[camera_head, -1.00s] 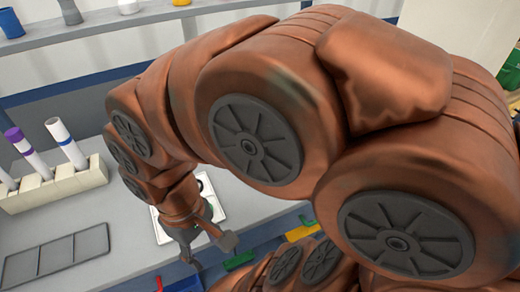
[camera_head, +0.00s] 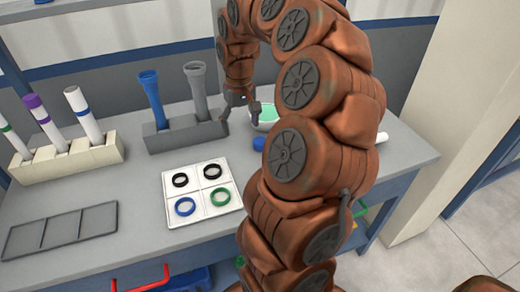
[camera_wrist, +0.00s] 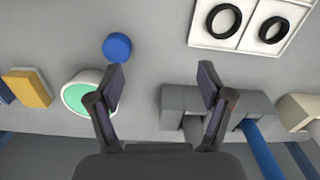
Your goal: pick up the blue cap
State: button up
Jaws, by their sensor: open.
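The blue cap (camera_head: 259,143) lies on the grey table, partly beside my arm in the head view. In the wrist view the blue cap (camera_wrist: 117,47) is a round disc near the left fingertip, outside the gap between the fingers. My gripper (camera_head: 240,114) is above the table, behind and to the left of the cap in the head view. In the wrist view my gripper (camera_wrist: 163,75) is open, with only bare table between its fingertips.
A green-lined white bowl (camera_head: 265,117) stands close to the cap. A grey holder (camera_head: 184,132) carries a blue and a grey pipe. A white tray (camera_head: 202,190) holds several rings. A cream rack (camera_head: 68,163) holds tubes. An empty grey tray (camera_head: 62,232) lies front left.

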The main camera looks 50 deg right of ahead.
jog(key=m, duration=0.2)
send_over(261, 142)
notch_tip(261, 142, down, 4)
jog(key=shift+s+r+b, duration=0.1)
jog(key=shift+r+b, duration=0.15)
jog(key=shift+b, duration=0.1)
jog(key=shift+f+p, duration=0.6)
jog(key=shift+f, duration=3.2)
jog(key=c, duration=1)
jog(key=shift+r, duration=0.1)
jog(key=shift+r, duration=0.1)
